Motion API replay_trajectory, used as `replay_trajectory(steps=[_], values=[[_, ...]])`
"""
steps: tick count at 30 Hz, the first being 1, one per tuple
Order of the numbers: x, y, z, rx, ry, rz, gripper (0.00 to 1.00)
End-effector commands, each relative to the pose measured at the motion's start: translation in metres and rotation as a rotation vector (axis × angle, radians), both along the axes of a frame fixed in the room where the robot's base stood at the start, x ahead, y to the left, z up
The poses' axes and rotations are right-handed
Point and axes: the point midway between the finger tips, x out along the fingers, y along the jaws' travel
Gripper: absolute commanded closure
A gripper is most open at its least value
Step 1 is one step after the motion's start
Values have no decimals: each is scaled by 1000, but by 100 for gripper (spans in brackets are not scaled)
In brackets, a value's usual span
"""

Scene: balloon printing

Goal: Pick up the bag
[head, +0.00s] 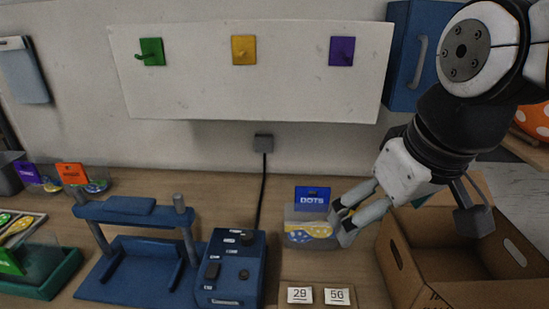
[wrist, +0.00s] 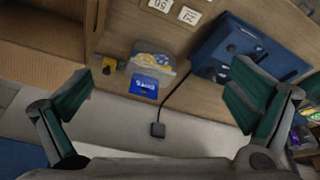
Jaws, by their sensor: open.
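The bag (head: 308,238) is clear, with yellow and blue contents and a blue header card (head: 312,197) reading DOTS. It is on the wooden table, left of the cardboard box. My gripper (head: 341,222) is at its right side in the head view, with the fingers overlapping its right edge; I cannot tell whether they touch. In the wrist view the bag (wrist: 152,66) lies between the widely spread green finger pads of my gripper (wrist: 162,72), a little left of centre, with clear gaps on both sides. The gripper is open and empty.
An open cardboard box (head: 450,284) stands to the right. A blue control box (head: 232,268) with a cable is to the left. Number cards (head: 300,295) lie in front. A small yellow-black object (wrist: 109,66) sits beside the bag. A hook board (head: 250,85) hangs behind.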

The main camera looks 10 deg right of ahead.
Motion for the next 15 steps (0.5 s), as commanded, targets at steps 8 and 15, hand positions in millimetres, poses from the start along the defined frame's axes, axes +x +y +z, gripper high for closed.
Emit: replay_trajectory(steps=[8, 15], values=[[90, 3, 2, -84, 111, 346, 0], [166, 7, -24, -145, 195, 651, 0]])
